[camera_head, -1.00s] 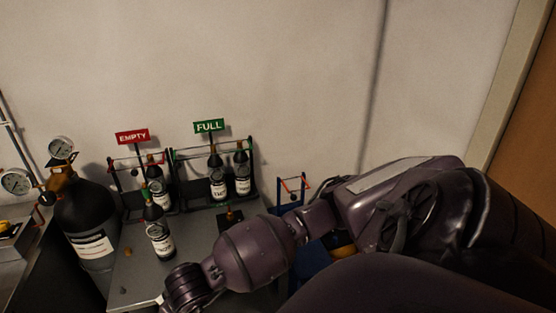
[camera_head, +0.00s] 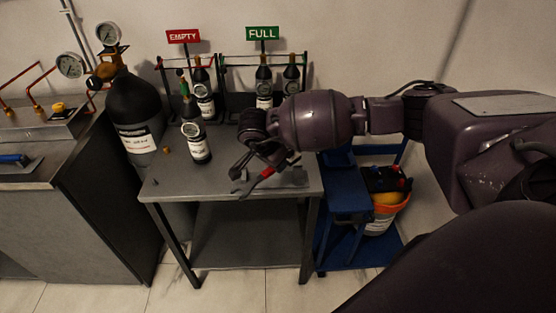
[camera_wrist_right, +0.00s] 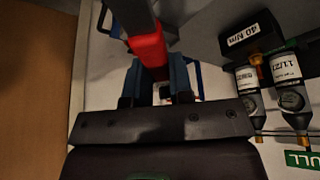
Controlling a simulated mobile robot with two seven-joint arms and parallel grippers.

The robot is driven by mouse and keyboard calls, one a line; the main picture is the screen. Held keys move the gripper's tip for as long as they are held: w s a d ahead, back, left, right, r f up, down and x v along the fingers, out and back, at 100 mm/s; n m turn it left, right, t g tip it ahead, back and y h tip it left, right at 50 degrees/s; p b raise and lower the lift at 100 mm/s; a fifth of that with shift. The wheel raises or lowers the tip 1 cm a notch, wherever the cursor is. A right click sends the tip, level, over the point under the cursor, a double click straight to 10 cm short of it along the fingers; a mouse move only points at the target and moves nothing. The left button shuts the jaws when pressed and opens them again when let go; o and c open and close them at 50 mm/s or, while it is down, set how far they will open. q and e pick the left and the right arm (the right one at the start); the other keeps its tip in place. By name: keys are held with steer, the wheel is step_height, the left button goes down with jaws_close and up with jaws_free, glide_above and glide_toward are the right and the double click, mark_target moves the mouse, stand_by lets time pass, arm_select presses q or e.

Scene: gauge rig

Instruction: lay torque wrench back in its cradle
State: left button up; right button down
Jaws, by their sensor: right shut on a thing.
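The torque wrench has a red handle (camera_head: 262,178). My right gripper (camera_head: 252,168) is shut on it and holds it over the front right of the grey table (camera_head: 205,184). In the right wrist view the red wrench (camera_wrist_right: 148,50) runs between the fingers of my right gripper (camera_wrist_right: 155,78). A dark block labelled "40 N/m" (camera_wrist_right: 250,38) shows to the right there, apart from the gripper; I cannot tell whether it is the cradle. My left gripper is out of view.
A dark bottle (camera_head: 196,142) stands on the table. Behind are racks with EMPTY (camera_head: 183,36) and FULL (camera_head: 262,33) signs holding bottles. A large black cylinder (camera_head: 135,110) is at left. A blue cart (camera_head: 345,190) with an orange-rimmed bucket (camera_head: 388,205) is at right.

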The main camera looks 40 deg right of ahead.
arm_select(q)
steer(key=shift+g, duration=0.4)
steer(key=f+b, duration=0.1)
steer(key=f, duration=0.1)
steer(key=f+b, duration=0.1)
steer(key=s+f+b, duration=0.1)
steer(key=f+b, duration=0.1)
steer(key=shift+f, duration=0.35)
arm_select(e)
steer(key=w+d+f+m+g, duration=0.1)
steer(key=w+d+m+g, duration=0.2)
steer(key=m, duration=0.5)
steer(key=shift+w+d+f+m+g+y, duration=0.3)
steer(key=shift+w+d+m+y, duration=0.1)
steer(key=shift+w+d, duration=0.4)
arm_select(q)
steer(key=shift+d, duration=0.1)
arm_select(e)
steer(key=shift+s, duration=0.1)
steer(key=shift+f, duration=0.85)
steer(key=shift+f+b, duration=0.7)
steer(key=shift+f, duration=1.05)
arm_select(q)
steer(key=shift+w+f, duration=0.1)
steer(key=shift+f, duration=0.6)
arm_select(e)
steer(key=shift+f, duration=0.1)
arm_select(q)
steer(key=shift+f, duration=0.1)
